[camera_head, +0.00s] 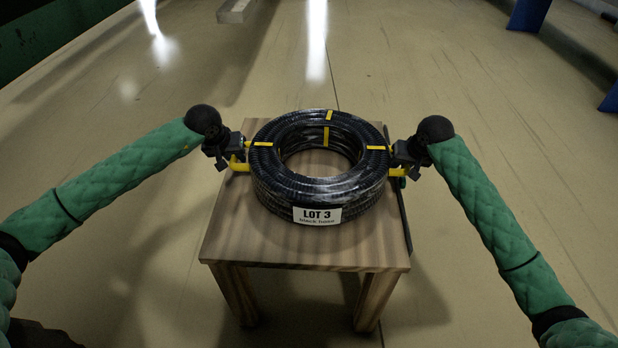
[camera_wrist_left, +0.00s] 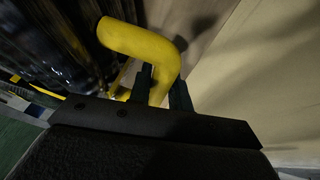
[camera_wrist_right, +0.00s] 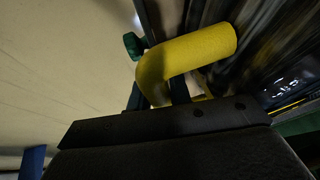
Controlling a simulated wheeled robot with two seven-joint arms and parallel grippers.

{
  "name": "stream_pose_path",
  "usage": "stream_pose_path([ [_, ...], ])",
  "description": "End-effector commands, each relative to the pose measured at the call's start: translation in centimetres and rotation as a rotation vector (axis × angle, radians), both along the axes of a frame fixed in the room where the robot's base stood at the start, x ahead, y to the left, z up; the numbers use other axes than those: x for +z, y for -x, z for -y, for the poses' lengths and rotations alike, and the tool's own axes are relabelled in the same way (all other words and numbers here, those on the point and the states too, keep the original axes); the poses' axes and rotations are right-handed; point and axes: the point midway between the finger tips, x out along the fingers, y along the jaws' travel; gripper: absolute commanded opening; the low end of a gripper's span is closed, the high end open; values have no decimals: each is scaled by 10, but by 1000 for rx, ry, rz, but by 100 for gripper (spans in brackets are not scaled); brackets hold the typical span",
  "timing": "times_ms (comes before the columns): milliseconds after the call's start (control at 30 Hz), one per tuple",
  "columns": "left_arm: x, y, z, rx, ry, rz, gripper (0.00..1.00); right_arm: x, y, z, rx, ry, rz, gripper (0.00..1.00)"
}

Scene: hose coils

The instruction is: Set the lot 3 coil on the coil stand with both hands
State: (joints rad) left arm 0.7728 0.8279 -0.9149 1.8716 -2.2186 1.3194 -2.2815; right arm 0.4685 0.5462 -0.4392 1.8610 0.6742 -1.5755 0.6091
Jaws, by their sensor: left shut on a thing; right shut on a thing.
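The lot 3 coil (camera_head: 275,185) is a black hose ring with yellow bands and a white label reading "LOT 3 black hose". It is over the wooden stool-like stand (camera_head: 290,250); I cannot tell whether it rests on it. My left gripper (camera_head: 232,160) is shut on the yellow handle at the coil's left side, and this handle also shows in the left wrist view (camera_wrist_left: 145,50). My right gripper (camera_head: 402,165) is shut on the yellow handle at the right side, which shows in the right wrist view (camera_wrist_right: 195,55). The coil's underside is hidden.
A thin dark bar (camera_head: 405,220) runs along the stand's right edge. A pale block (camera_head: 236,10) lies on the floor at the back. Blue posts (camera_head: 528,14) stand at the back right. The floor around the stand is clear.

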Motion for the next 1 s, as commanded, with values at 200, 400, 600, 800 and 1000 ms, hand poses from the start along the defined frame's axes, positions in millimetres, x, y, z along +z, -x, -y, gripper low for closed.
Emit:
stream_pose_path([
  [200, -5, -1, -1, 2, 0, 5, 0, -5, -1, 2, -2, 1, 5, 0],
  [400, -10, 0, -1, 1, -1, -1, 41, -9, 0, 1, -2, 1, 0, 41],
  [600, -11, 0, 0, 1, 0, -2, 41, -10, 0, 1, 0, 1, 0, 42],
  [800, -7, 2, -1, 0, 0, -2, 41, -10, 0, 0, 0, 0, 0, 42],
  [1000, 16, 10, -6, 1, -4, 1, 41, -10, 0, 0, 0, 0, 0, 42],
])
